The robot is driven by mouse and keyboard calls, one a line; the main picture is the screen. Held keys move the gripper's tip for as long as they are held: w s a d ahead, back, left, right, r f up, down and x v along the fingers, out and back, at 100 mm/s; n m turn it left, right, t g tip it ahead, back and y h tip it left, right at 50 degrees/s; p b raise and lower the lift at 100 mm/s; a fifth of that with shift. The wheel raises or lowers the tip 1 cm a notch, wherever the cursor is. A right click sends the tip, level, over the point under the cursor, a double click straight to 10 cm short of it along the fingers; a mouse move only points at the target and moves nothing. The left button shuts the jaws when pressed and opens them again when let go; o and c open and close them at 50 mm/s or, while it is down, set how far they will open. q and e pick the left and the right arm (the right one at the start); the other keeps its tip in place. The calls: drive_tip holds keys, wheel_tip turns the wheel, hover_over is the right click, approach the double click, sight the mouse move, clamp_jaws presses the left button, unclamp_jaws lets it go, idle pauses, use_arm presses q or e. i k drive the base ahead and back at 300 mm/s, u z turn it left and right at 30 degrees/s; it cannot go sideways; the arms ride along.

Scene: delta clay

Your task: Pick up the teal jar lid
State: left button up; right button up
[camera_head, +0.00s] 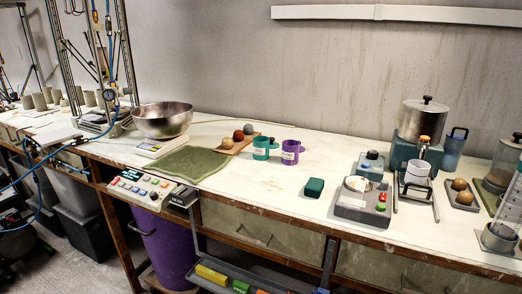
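A small dark teal rounded piece (315,187) lies on the pale worktop, near its front edge, right of the picture's middle. It is the closest match to the teal jar lid, but it looks block-like, and I cannot tell for sure that it is a lid. It stands apart from its neighbours, and nothing covers it. Neither of my grippers shows in the head view.
A grey device (358,206) with red and green buttons stands right of the teal piece. A teal mug (261,149) and a purple mug (289,153) stand behind it. A green mat (190,163) and steel bowl (162,120) are left. Worktop around the piece is mostly clear.

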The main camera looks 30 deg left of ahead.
sight(272, 145)
drive_tip(key=z, duration=1.8)
drive_tip(key=k, duration=1.1)
drive_tip(key=u, duration=1.35)
drive_tip(key=i, duration=0.5)
